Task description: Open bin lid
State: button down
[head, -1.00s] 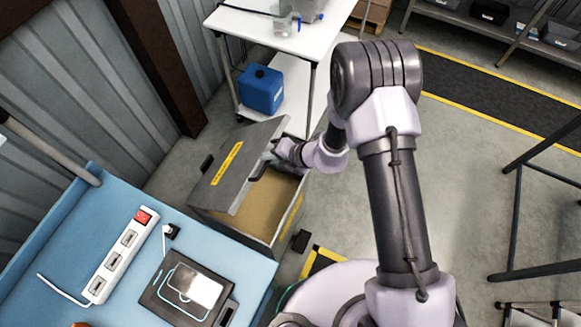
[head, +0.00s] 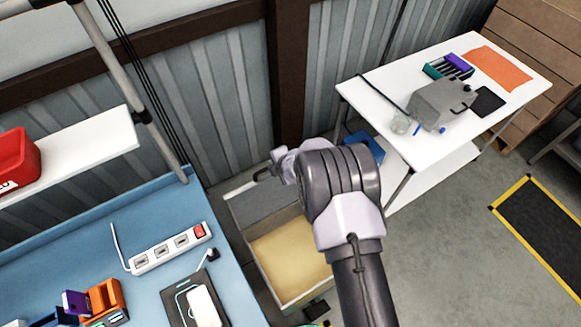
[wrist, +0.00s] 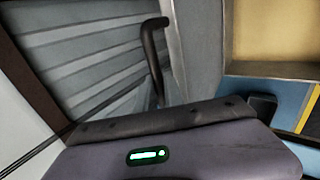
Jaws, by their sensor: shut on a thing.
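The bin (head: 325,279) stands on the floor to the right of the blue workbench in the head view. Its tan inside is uncovered and looks empty. The grey lid (head: 262,204) is swung up and back toward the corrugated wall. My gripper (head: 266,172) is at the lid's upper edge, shut on the lid by a dark part there. My arm hides the bin's right side. In the wrist view, the lid's grey surface (wrist: 195,45) is close in front, with the tan inside (wrist: 275,30) at upper right. The exact finger contact is unclear.
The blue workbench (head: 95,235) at left holds a power strip (head: 170,250) and small items. A white table (head: 470,75) with a grey box (head: 440,103) stands at upper right. A blue container (head: 365,147) is behind my arm. Open floor lies at right.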

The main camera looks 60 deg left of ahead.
jog(key=shift+w+a, duration=0.1)
jog(key=shift+a, duration=0.6)
jog(key=c, duration=1.5)
grip_release()
jog(key=b+v, duration=0.1)
jog(key=v, duration=1.6)
jog(key=shift+d+r, duration=0.1)
jog(key=shift+r, duration=0.05)
